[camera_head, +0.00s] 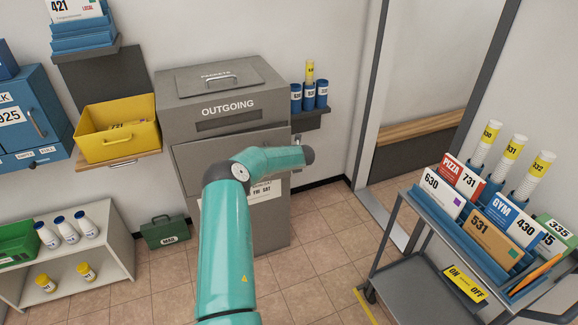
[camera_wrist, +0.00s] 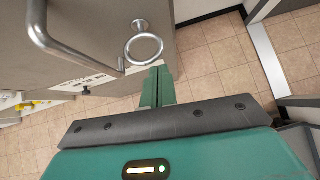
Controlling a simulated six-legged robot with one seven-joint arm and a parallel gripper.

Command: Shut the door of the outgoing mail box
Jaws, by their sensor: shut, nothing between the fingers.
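The grey outgoing mail box (camera_head: 222,101) stands against the back wall in the head view, with a slot under its OUTGOING label. Its door (camera_head: 208,158) is the front panel below; it seems to stand a little out from the box, but how far I cannot tell. My arm hides much of the door and its handle there. In the wrist view a bent metal handle (camera_wrist: 72,52) and a metal ring (camera_wrist: 144,49) on a short post show at the door. My gripper (camera_wrist: 158,72) is shut and empty, its fingertips just below the ring; contact is unclear.
A yellow bin (camera_head: 117,130) sits on a shelf left of the box, with a green case (camera_head: 165,232) on the floor below. A grey cart (camera_head: 420,270) with mail stands at the right. Tiled floor between is clear.

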